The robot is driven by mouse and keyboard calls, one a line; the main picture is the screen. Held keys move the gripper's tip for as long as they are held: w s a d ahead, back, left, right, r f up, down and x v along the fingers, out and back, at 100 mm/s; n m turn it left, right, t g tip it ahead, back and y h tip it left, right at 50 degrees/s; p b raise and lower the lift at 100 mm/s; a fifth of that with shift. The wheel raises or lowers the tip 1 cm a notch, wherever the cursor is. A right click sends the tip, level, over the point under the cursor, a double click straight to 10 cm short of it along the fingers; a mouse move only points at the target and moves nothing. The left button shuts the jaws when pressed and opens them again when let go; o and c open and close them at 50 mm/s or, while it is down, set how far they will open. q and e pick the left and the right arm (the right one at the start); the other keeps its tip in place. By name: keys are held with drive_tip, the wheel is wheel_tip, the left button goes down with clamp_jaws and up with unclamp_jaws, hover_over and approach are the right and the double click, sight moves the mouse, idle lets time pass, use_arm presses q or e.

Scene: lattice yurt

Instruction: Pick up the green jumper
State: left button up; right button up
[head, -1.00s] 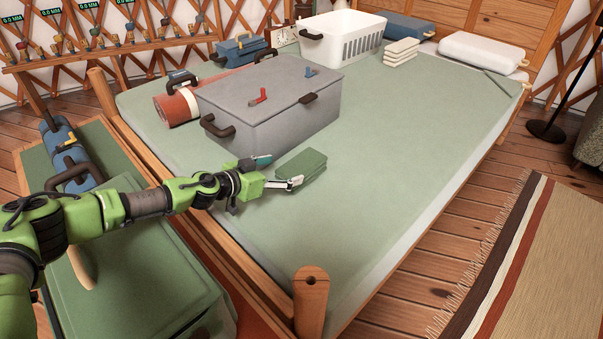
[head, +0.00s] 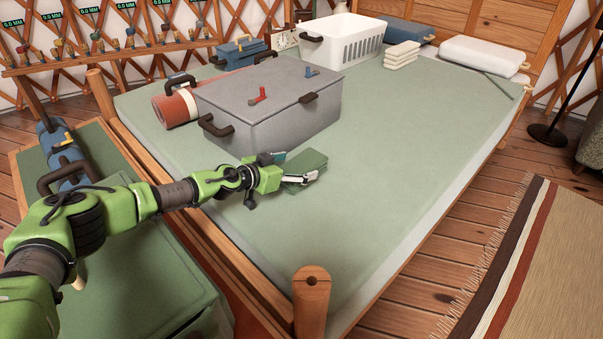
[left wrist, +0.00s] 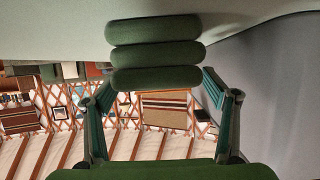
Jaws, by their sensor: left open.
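The green jumper (head: 312,160) lies folded in a small stack on the pale green bed, in front of the grey box. It fills the upper middle of the left wrist view (left wrist: 155,52) as stacked rounded folds. My left gripper (head: 291,169) is open and low over the bed, at the jumper's left end. In the left wrist view its fingers (left wrist: 160,90) stand to either side of the nearest fold; I cannot tell whether they touch it. My right gripper is not in view.
The grey lidded box (head: 270,105) stands close behind the jumper. A rolled red mat (head: 176,107) lies to its left. A white basket (head: 343,40) and a pale folded stack (head: 401,55) are farther back. The bed's right and front are clear.

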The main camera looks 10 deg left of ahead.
sight(297, 166)
use_arm(q)
drive_tip(key=shift+b+x, duration=0.85)
drive_tip(key=shift+x, duration=0.35)
drive_tip(key=shift+w+d+f, duration=0.1)
drive_tip(key=shift+w+f, duration=0.05)
drive_tip(key=shift+w, duration=0.1)
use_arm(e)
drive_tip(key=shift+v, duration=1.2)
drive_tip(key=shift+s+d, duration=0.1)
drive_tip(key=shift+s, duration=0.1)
use_arm(q)
drive_tip(key=c, duration=1.3)
drive_tip(key=shift+c, duration=0.2)
drive_tip(key=shift+r, duration=0.2)
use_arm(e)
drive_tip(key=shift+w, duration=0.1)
